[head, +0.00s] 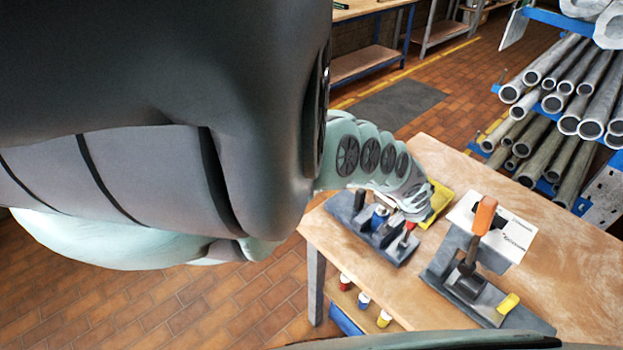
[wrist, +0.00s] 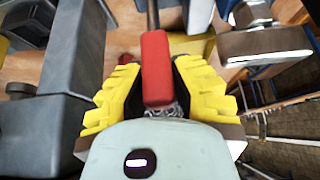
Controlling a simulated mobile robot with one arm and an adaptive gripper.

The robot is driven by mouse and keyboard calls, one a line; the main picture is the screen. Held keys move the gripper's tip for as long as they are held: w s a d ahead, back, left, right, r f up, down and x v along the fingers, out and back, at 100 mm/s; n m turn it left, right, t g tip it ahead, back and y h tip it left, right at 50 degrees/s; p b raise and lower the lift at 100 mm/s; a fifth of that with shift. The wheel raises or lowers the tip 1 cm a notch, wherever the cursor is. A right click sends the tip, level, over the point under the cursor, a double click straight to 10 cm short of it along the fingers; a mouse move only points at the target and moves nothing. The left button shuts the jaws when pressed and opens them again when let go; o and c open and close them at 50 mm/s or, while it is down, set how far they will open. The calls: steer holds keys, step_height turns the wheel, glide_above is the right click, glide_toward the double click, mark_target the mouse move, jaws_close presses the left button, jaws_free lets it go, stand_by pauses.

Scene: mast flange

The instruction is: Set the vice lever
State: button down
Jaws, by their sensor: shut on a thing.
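The vice (head: 382,232) is a dark grey fixture on the left part of the wooden table in the head view. A blue piece (head: 379,217) sits between its grey blocks. Its lever has a red grip (wrist: 156,68) on a thin metal rod (wrist: 153,15) in the wrist view. My gripper (wrist: 158,82) has its yellow ridged fingers shut on the red grip, one on each side. In the head view my gripper (head: 413,213) is at the right end of the vice, with a bit of red showing below it. The lever's far end and pivot are hidden.
The table's right side (head: 575,285) is clear.

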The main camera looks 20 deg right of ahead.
steer(key=shift+w+f, duration=0.1)
stand_by(0.5)
steer(key=c, duration=0.8)
jaws_free()
